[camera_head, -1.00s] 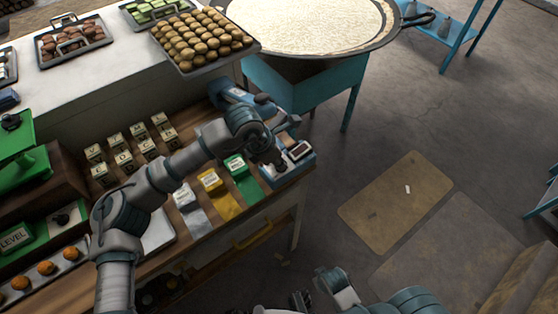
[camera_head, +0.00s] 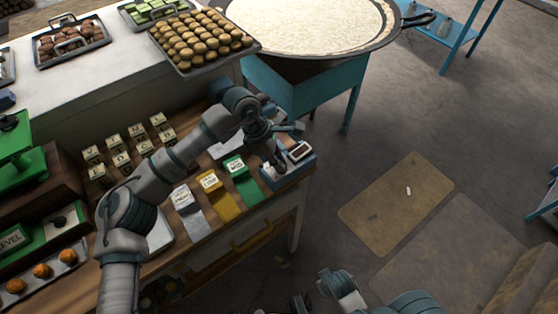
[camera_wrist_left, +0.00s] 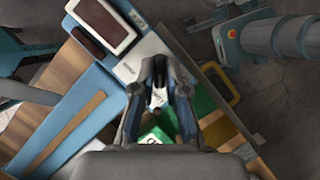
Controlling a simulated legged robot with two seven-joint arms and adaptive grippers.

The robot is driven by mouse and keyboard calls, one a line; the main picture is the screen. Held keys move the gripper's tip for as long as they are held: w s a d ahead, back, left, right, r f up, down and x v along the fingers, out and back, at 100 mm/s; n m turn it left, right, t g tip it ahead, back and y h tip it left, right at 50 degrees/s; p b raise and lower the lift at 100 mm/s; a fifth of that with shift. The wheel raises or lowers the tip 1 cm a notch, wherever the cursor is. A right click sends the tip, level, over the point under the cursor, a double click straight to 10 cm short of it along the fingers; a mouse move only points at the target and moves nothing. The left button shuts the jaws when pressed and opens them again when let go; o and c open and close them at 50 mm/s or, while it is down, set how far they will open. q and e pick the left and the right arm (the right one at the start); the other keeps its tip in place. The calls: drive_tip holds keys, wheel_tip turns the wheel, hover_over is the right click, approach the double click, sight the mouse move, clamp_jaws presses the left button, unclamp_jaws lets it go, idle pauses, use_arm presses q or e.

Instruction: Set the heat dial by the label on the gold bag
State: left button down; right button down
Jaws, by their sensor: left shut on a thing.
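The gold bag (camera_head: 225,203) lies on the wooden counter between a grey bag (camera_head: 195,218) and a green bag (camera_head: 246,188). Its pale label (camera_head: 210,181) has dark letters too small to read surely. A blue device (camera_head: 301,162) with a dark display stands at the counter's right end; the display (camera_wrist_left: 100,22) also shows in the left wrist view. My left gripper (camera_head: 277,165) points down at the device's left part. Its fingers (camera_wrist_left: 158,92) are close together on a small part there, likely the dial, mostly hidden by them. My right gripper is not clearly made out at the bottom edge.
Several lettered blocks (camera_head: 122,161) stand on the counter left of my arm. A green device marked LEVEL (camera_head: 15,240) is at the left. A tray of round buns (camera_head: 200,40) and a large round pan (camera_head: 300,25) are behind. Open floor lies to the right.

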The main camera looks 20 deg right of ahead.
use_arm(q)
drive_tip(key=shift+w, duration=0.1)
idle(0.3)
drive_tip(key=c, duration=1.2)
unclamp_jaws()
drive_tip(key=v, duration=1.2)
drive_tip(key=shift+w+d, duration=0.1)
drive_tip(key=shift+d, duration=0.1)
